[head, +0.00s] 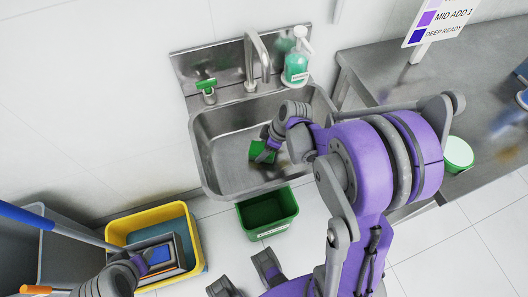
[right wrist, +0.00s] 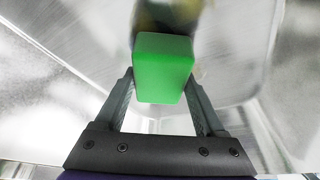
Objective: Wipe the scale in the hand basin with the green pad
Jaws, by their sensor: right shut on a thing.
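The steel hand basin (head: 215,130) is on the wall at upper centre. My right gripper (head: 268,142) reaches down into it from the right, shut on the green pad (head: 260,153). In the right wrist view the pad (right wrist: 164,68) sits between the two fingers, with the basin's metal around it. A blurred dark and yellowish patch lies beyond the pad; I cannot tell what it is. I cannot make out the scale clearly, nor whether the pad touches the basin floor. My left gripper (head: 150,256) is at lower left by the yellow bucket; its fingers are unclear.
A tap (head: 257,58), a soap bottle (head: 297,60) and a green-headed brush (head: 206,86) stand along the basin's back. A green bin (head: 267,213) is below it. A yellow mop bucket (head: 118,228) is at lower left. A steel table (head: 410,85) is right.

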